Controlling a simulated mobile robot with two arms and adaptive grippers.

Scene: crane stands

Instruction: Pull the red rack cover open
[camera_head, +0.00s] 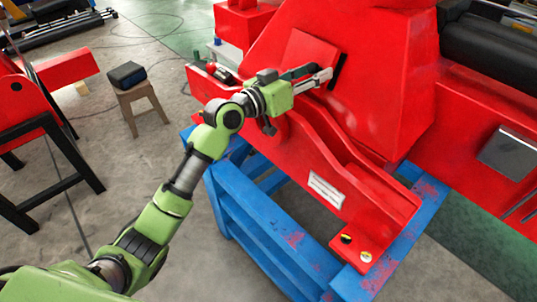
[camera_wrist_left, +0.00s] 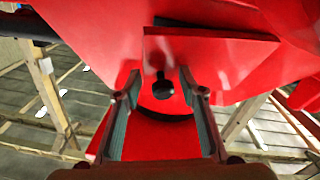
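The red rack cover (camera_head: 308,52) is a flat panel on the sloping face of the large red machine. In the left wrist view the cover (camera_wrist_left: 205,48) spans the upper middle, with a small black knob (camera_wrist_left: 162,88) below its edge. My left gripper (camera_head: 321,73) is at the cover's lower part in the head view and hides some of it. Its two fingers also show in the left wrist view (camera_wrist_left: 160,78), spread apart on either side of the knob. Nothing is visibly clamped between them. I cannot tell whether a finger touches the cover. My right gripper is out of view.
The red machine rests on a blue steel frame (camera_head: 255,225). A wooden stool (camera_head: 140,103) with a dark box (camera_head: 127,75) stands to the left. Another red machine on black legs (camera_head: 30,120) is at the far left. Bare floor lies between them.

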